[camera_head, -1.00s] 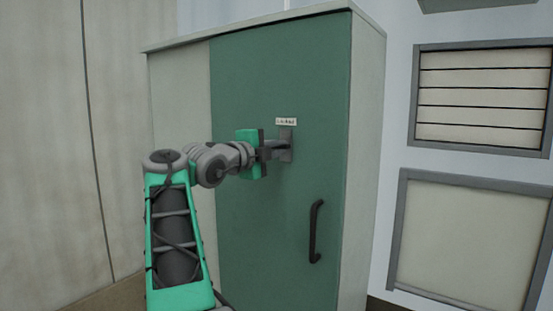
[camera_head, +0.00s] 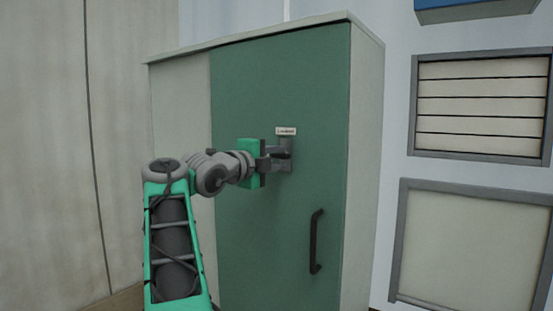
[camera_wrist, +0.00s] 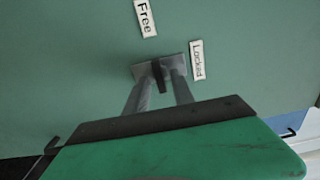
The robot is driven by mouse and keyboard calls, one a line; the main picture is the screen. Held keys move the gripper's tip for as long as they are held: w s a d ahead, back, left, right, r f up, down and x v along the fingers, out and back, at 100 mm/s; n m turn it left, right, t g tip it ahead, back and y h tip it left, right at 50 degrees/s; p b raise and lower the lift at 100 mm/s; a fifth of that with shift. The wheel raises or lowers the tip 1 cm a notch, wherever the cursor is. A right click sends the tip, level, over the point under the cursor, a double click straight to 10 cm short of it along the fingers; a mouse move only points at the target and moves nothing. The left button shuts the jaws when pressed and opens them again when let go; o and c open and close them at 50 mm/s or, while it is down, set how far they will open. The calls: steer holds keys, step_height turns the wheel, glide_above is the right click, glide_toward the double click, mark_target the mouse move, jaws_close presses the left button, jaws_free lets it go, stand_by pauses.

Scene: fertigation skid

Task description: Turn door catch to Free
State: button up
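The green cabinet door (camera_head: 240,90) carries a door catch on a small grey plate (camera_head: 286,145), under a small white label (camera_head: 286,131). In the wrist view, the catch's dark lever (camera_wrist: 159,74) stands out from its plate (camera_wrist: 139,70). My gripper (camera_head: 280,157), also in the wrist view (camera_wrist: 161,83), is at the catch. Its two fingers are apart, one on each side of the lever, with gaps visible. Whether either touches it, I cannot tell.
A dark vertical door handle (camera_head: 316,241) is below and right of the catch. The cabinet's pale side (camera_head: 364,150) is to the right. Farther right, a louvred panel (camera_head: 480,105) and a framed panel (camera_head: 470,245) are on the wall, with a blue box (camera_head: 475,10) above.

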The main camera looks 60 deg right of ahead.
steer(key=a, duration=0.5)
steer(key=w+a, duration=0.1)
steer(key=a, duration=0.1)
steer(key=shift+w+a, duration=0.1)
steer(key=shift+a, duration=0.25)
